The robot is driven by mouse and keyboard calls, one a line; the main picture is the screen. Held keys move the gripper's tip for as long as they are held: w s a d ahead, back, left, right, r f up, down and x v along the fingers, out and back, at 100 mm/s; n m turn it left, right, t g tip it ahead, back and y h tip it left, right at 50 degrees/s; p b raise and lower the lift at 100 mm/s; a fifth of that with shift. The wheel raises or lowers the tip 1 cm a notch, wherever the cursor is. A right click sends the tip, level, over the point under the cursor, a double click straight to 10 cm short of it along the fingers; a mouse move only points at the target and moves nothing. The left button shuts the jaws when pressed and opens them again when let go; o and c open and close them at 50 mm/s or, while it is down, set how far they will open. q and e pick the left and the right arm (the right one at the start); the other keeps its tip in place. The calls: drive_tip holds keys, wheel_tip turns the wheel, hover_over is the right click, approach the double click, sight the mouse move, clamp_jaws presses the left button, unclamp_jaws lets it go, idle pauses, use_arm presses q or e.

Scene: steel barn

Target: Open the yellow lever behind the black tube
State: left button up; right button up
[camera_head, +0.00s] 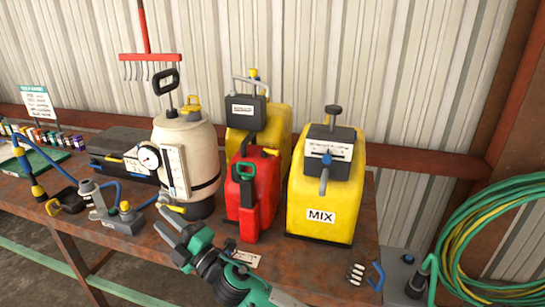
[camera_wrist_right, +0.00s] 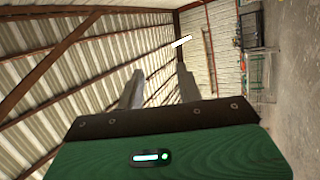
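A small yellow lever (camera_head: 172,208) shows low at the front of the white tank (camera_head: 197,150), close to my right gripper's fingertips. Another yellow handle (camera_head: 191,104) sits on top of that tank, beside a black pump handle. A yellow and black part (camera_head: 53,206) lies farther left. I cannot tell for certain which part is the black tube. My right gripper (camera_head: 163,224) reaches in from the bottom, in front of the tank. In the right wrist view its two fingers (camera_wrist_right: 160,90) stand apart with nothing between them. My left gripper is out of view.
A red can (camera_head: 262,190) and a yellow MIX container (camera_head: 328,190) stand right of the tank, with another yellow container (camera_head: 270,120) behind. Grey fittings with a blue hose (camera_head: 95,200) lie left. A coiled green hose (camera_head: 470,235) hangs right. The rusty bench (camera_head: 325,265) is fairly clear at front right.

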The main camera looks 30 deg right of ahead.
drive_tip(key=w+a+n+g+y, duration=0.3)
drive_tip(key=a+n+g+y, duration=0.65)
drive_tip(key=n, duration=1.15)
drive_tip(key=g+h, duration=0.8)
drive_tip(key=h, duration=1.7)
approach(274, 151)
drive_tip(key=p+x, duration=0.4)
drive_tip(key=x, duration=0.3)
drive_tip(key=shift+d+f+p, duration=0.25)
drive_tip(key=shift+f+p, duration=0.1)
drive_tip(key=shift+p, duration=0.05)
